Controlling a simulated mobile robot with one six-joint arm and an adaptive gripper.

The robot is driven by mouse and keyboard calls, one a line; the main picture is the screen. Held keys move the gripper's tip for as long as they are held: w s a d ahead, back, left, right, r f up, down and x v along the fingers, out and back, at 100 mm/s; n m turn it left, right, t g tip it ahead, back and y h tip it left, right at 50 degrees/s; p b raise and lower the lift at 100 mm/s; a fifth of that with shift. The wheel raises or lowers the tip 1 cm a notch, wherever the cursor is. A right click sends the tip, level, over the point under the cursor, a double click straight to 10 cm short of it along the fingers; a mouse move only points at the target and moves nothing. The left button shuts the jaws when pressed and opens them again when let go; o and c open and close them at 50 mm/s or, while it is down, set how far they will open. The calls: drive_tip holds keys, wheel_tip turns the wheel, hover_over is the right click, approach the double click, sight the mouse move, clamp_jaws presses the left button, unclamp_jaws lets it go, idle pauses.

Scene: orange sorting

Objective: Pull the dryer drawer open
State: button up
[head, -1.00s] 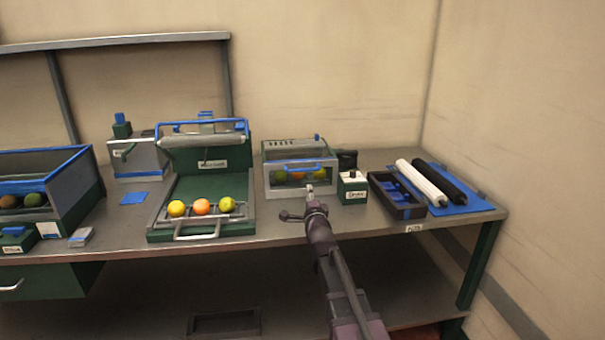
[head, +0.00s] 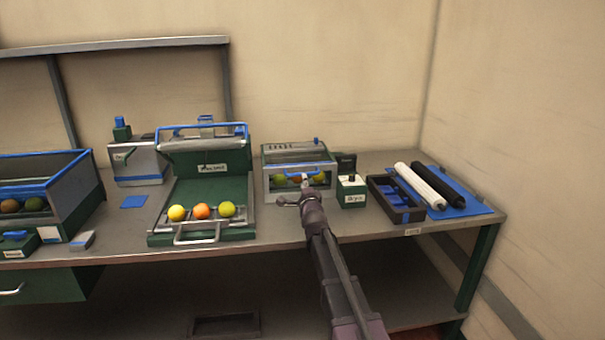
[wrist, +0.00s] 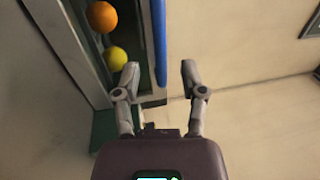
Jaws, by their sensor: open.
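The dryer (head: 267,186) is a grey box with a vented top at the middle right of the bench. Its front has a blue bar handle (head: 292,177), with orange and green fruit showing behind it. My gripper (head: 299,193) is in front of the dryer, at the handle, and partly covers the front. In the wrist view, the blue handle (wrist: 159,30) runs down between the two spread fingers, with clear space on both sides. An orange fruit (wrist: 101,16) and a yellow-green fruit (wrist: 116,58) lie inside, left of the handle.
A green press-like station (head: 160,222) with three fruits stands left of the dryer. A small labelled box (head: 352,196) is close on its right, then a dark tray (head: 411,215) and rollers (head: 424,184).

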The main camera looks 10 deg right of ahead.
sight(298, 174)
drive_tip(key=shift+w+r+p, duration=0.2)
drive_tip(key=shift+w+r, duration=0.05)
drive_tip(key=shift+w, duration=1.1)
drive_tip(key=shift+w+r+p, duration=0.2)
drive_tip(key=shift+w+r, duration=0.05)
drive_tip(key=shift+w, duration=1.05)
